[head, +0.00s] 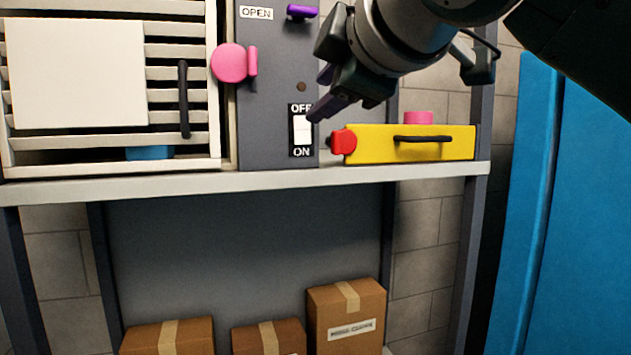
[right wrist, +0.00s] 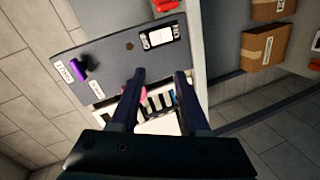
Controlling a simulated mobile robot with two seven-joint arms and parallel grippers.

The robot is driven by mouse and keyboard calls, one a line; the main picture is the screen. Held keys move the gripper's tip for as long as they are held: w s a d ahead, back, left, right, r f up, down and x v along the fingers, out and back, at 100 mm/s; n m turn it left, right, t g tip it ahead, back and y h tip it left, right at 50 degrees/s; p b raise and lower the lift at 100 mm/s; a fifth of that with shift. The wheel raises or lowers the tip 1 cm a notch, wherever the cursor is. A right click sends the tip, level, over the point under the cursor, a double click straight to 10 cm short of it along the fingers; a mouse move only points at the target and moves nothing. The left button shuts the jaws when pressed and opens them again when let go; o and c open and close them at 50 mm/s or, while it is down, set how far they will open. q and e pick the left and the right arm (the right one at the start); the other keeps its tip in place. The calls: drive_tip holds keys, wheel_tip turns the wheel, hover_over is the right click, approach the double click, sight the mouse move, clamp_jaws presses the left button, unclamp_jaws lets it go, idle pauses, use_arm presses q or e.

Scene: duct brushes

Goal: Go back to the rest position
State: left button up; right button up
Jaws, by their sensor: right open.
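My right gripper (head: 328,95) is in front of the grey panel (head: 262,120), just right of the OFF/ON switch (head: 302,130). In the right wrist view the two fingers of this gripper (right wrist: 158,90) are apart with nothing held between them. The switch (right wrist: 160,36) and the panel (right wrist: 115,55) show beyond the fingers in that view. My left gripper does not show in either view.
A yellow drawer (head: 410,145) with a red knob (head: 343,141) sits right of the switch on the shelf (head: 245,178). A slatted cabinet (head: 180,115) with a pink knob (head: 229,62) stands left. Cardboard boxes (head: 346,310) are below. A blue panel (head: 570,200) stands right.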

drive_tip(key=s+d+f+m+g+h, duration=0.1)
drive_tip(key=s+d+f+m+g, duration=0.2)
drive_tip(key=f, duration=0.5)
drive_tip(key=s+d+f+m, duration=0.1)
drive_tip(key=s+f+m, duration=0.2)
drive_tip(key=s+f, duration=0.35)
drive_tip(key=s+d+f+m+g+h, duration=0.1)
drive_tip(key=s+d+f+m+g, duration=0.1)
drive_tip(key=s+f, duration=0.4)
drive_tip(key=s+d+f+m+g+h, duration=0.1)
drive_tip(key=s+d+f+m+g, duration=0.2)
drive_tip(key=s+d+f, duration=0.3)
drive_tip(key=s+d+f+m+g+h, duration=0.2)
drive_tip(key=s+d+f+m, duration=0.3)
drive_tip(key=s, duration=0.7)
drive_tip(key=shift+s+d+f+g, duration=0.15)
drive_tip(key=shift+s+f+g, duration=0.2)
drive_tip(key=shift+f, duration=0.25)
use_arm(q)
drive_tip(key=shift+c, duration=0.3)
